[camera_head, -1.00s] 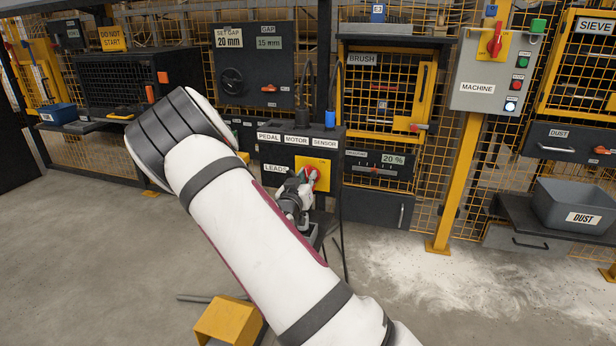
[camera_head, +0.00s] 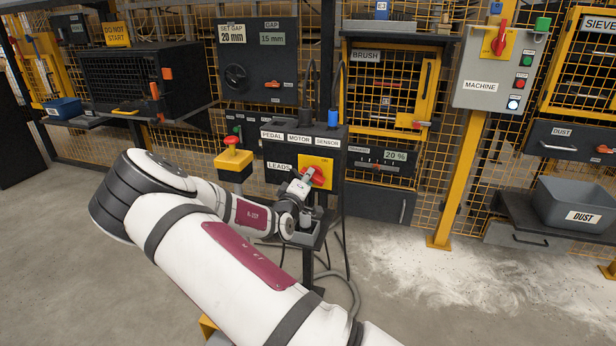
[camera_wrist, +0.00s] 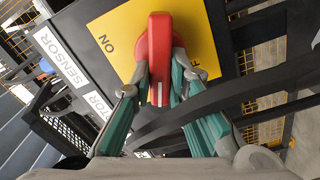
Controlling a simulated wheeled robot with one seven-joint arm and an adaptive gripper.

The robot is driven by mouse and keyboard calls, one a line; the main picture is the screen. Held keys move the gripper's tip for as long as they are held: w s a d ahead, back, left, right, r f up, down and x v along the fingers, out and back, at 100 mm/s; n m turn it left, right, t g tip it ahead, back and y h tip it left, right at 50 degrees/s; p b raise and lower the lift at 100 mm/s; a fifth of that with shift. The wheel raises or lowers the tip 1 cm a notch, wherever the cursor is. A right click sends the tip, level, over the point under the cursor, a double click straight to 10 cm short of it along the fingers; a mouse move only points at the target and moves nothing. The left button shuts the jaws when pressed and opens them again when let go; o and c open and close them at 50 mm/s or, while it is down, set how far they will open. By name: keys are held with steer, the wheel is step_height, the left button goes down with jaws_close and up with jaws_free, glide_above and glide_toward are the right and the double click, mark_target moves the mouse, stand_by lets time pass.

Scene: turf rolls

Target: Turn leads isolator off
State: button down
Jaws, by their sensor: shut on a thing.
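The leads isolator is a red handle (camera_head: 318,178) on a yellow plate (camera_head: 327,166), on the dark box (camera_head: 281,151) with a LEADS label. In the wrist view, the red handle (camera_wrist: 160,40) stands between my gripper's two fingers (camera_wrist: 159,72), which are shut on its sides. The yellow plate (camera_wrist: 205,45) shows the word ON to the left of the handle. On the lower right, an F of another word shows, the rest hidden by the handle and a finger. In the head view, my gripper (camera_head: 307,179) is at the handle and partly covers it.
A yellow box with a red button (camera_head: 233,160) stands left of the LEADS box. PEDAL, MOTOR and SENSOR labels run along the box top. Cables hang below it. The MACHINE panel (camera_head: 492,70) has another red handle. Floor at right is clear but dusty.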

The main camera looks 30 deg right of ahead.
steer(key=n, duration=0.4)
steer(key=shift+f+n, duration=0.3)
stand_by(0.5)
steer(key=c, duration=1.6)
jaws_free()
steer(key=shift+a, duration=0.1)
steer(key=shift+o, duration=0.2)
steer(key=v, duration=1.2)
steer(key=shift+f, duration=0.1)
